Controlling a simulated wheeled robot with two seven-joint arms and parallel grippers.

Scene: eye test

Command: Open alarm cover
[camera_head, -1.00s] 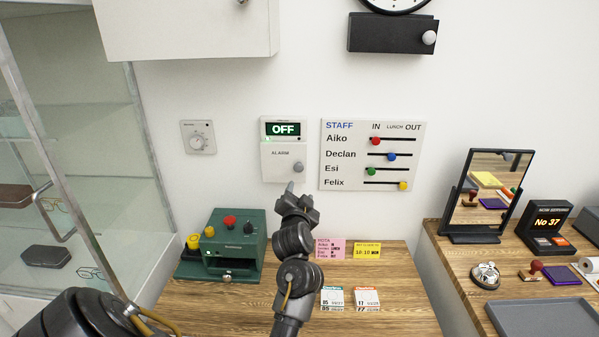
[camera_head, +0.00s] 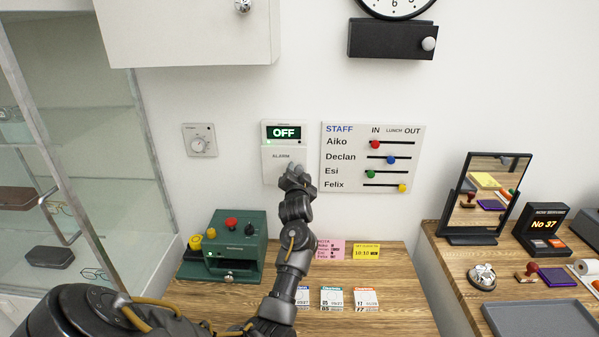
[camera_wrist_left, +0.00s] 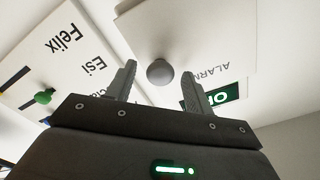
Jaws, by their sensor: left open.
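The white alarm box is on the wall, with a display (camera_head: 284,132) reading OFF in green. Below the display is its white cover (camera_head: 275,167), lettered ALARM and closed. A round grey knob sits at the cover's lower right; in the left wrist view the knob (camera_wrist_left: 159,71) shows clearly. My left gripper (camera_head: 299,172) is at the knob in the head view, hiding most of it. In the wrist view the two fingers of my left gripper (camera_wrist_left: 158,85) are apart, with the knob beyond and between their tips, not clamped. My right gripper is not in view.
The staff board (camera_head: 372,157) with coloured sliders is on the wall right of the alarm. A thermostat (camera_head: 200,141) is left of it. A green machine (camera_head: 236,246) and cards stand on the wooden counter (camera_head: 400,290) below. A white cabinet (camera_head: 185,30) hangs above.

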